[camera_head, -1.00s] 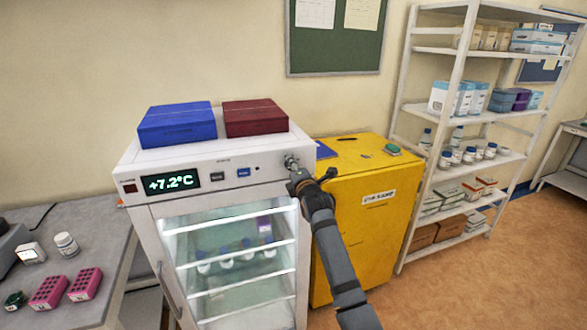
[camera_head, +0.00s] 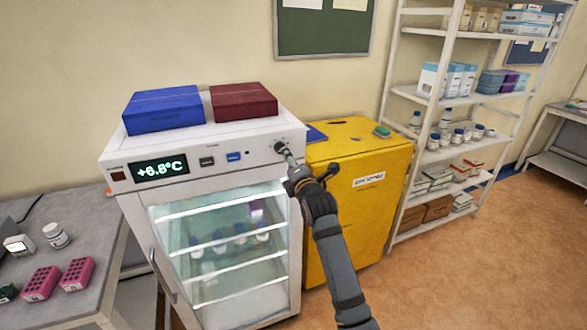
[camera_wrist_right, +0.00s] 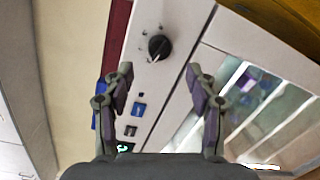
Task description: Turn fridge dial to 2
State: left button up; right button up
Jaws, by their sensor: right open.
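The fridge (camera_head: 207,230) is white with a glass door, and its control panel runs along the top front edge. The dial (camera_head: 280,147) is at the panel's right end. In the right wrist view the dial (camera_wrist_right: 159,47) is a round black knob with a pale pointer line; its numbers are too small to read. My right gripper (camera_head: 288,163) is just in front of and below the dial. Its fingers (camera_wrist_right: 159,75) are spread apart and empty, with the dial seen beyond the gap between them. The display (camera_head: 160,169) reads about +6.8°C. My left gripper is out of view.
A blue box (camera_head: 163,109) and a dark red box (camera_head: 243,100) lie on the fridge top. A yellow cabinet (camera_head: 362,215) stands close on the right, with a stocked shelf (camera_head: 455,100) beyond. A bench (camera_head: 80,308) with pink racks is on the left.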

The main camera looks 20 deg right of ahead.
jog(key=s, duration=0.4)
jog(key=shift+s+a+r, duration=0.1)
jog(key=shift+s, duration=0.15)
